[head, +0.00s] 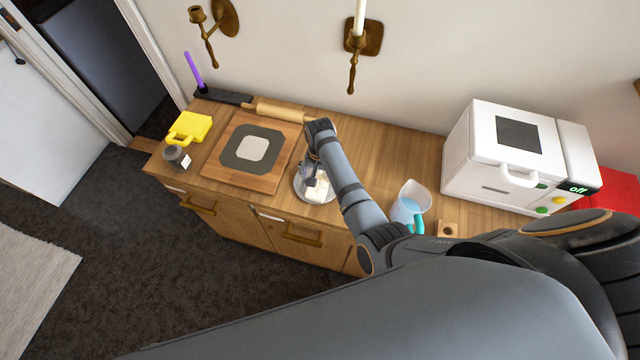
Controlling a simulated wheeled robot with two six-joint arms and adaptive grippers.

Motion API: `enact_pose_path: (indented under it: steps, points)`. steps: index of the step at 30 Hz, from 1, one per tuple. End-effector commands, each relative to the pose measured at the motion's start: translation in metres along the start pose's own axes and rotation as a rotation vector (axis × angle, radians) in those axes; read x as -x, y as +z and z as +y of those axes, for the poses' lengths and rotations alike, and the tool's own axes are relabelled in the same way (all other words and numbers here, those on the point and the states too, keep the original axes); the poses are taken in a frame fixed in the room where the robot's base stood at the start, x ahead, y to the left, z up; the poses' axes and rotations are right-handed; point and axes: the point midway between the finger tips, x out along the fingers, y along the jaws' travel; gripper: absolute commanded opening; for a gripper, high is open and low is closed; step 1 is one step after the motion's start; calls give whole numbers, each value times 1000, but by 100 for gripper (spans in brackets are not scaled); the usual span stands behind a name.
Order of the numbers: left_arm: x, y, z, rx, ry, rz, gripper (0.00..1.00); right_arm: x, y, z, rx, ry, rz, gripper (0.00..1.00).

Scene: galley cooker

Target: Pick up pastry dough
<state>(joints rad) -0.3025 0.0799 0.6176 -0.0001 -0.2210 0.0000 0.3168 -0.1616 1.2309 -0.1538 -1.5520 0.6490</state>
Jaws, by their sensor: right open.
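A pale, whitish lump that looks like the pastry dough (318,191) sits in a round grey dish (301,192) near the counter's front edge. A flat pale rounded square (252,149) also lies on a dark mat on the wooden board; I cannot tell for sure which is the dough. My right gripper (311,178) points down over the dish, open, with its fingers at or just above the lump. The fingers partly hide the lump, and contact cannot be made out. My left gripper is not in view.
A wooden board (213,171) lies left of the dish, with a rolling pin (280,112) behind it. A yellow case (190,127) and a small jar (177,156) are farther left. A measuring jug (409,203) and a white microwave (500,160) stand right.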

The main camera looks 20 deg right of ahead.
Motion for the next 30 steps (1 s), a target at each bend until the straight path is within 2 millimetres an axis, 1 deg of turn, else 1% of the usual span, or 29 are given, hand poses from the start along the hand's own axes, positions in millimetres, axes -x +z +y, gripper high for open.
enact_pose_path:
  steps: [3,19,26,30]
  points:
    - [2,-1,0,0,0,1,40,2,0,0,0,0,0,89]
    - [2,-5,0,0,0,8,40,2,0,0,0,0,0,17]
    - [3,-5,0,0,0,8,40,3,0,0,0,0,1,16]
    - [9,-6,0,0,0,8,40,9,-1,0,0,0,1,16]
